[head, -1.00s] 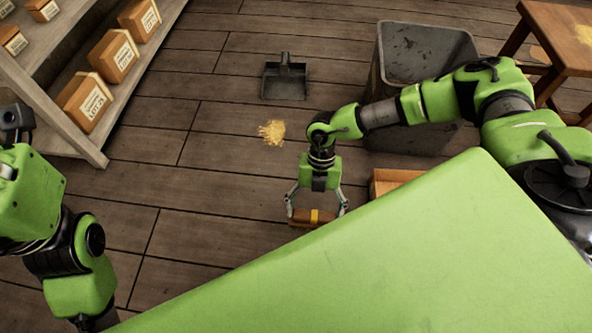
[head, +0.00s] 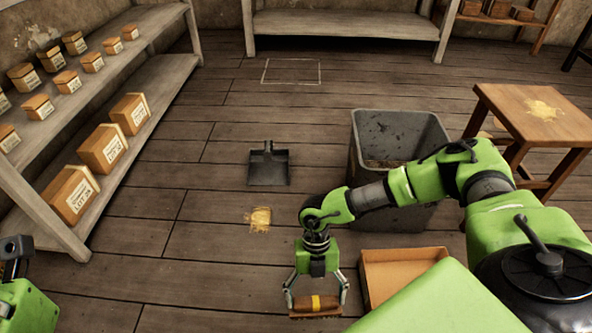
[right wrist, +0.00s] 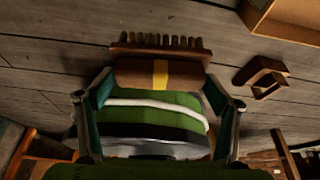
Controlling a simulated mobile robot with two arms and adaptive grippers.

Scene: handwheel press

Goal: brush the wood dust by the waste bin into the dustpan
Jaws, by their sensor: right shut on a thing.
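The wood dust (head: 259,219) is a small yellow patch on the plank floor, left of the waste bin. The dustpan (head: 269,166) is dark grey and lies on the floor just beyond the dust, its handle pointing away. The waste bin (head: 398,215) is a grey tub right of the dustpan. My right gripper (head: 316,297) is shut on a wooden brush (head: 301,304) with a yellow band, nearer to me than the dust and a little to its right. In the right wrist view the brush (right wrist: 134,71) sits between the fingers, its bristles showing. Of my left arm only a part shows at the left edge; its gripper is out of view.
An open wooden box (head: 403,258) stands on the floor right of my right gripper. A wooden stool (head: 500,95) with yellow dust on its top is at the right. Shelves (head: 160,88) with labelled boxes line the left. Floor around the dustpan is clear.

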